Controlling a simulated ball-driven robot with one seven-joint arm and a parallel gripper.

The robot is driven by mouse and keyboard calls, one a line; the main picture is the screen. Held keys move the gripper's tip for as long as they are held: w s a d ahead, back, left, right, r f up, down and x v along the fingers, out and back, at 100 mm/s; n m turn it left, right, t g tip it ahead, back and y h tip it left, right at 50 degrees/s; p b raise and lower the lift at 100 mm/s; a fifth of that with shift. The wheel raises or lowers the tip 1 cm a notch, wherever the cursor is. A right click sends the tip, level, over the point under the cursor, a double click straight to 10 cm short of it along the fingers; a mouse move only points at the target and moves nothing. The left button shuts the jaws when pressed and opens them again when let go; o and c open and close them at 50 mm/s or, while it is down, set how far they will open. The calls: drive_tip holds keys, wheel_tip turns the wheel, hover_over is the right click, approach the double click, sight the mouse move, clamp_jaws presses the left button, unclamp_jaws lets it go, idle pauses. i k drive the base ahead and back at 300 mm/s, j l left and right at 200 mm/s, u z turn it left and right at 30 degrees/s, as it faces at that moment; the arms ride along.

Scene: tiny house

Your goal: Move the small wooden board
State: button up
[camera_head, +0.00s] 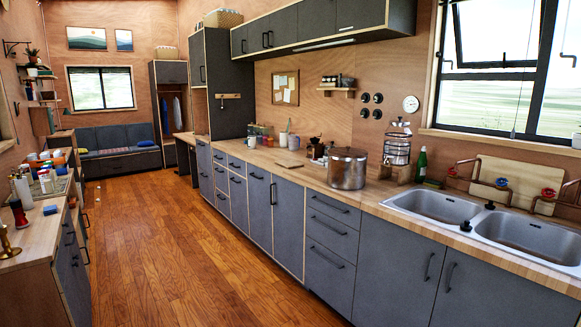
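A larger pale wooden board (513,181) leans upright against the wall behind the sink, partly hidden by the tap pipes. My gripper is not in view.
Near the small board stand a white canister (283,140) and a cluster of small dark items (316,149). A green bottle (422,165) and a double sink (434,207) are farther right.

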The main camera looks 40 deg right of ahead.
sight(289, 163)
drive_tip(key=i+z, duration=0.15)
drive_tip(key=i, duration=3.2)
drive_tip(key=i+z, duration=0.1)
drive_tip(key=i, duration=0.4)
drive_tip(key=i+j+z, duration=0.15)
drive_tip(key=i, duration=0.3)
drive_tip(key=i+z, duration=0.1)
drive_tip(key=i, duration=0.4)
drive_tip(key=i+j+z, duration=0.15)
drive_tip(key=i, duration=0.3)
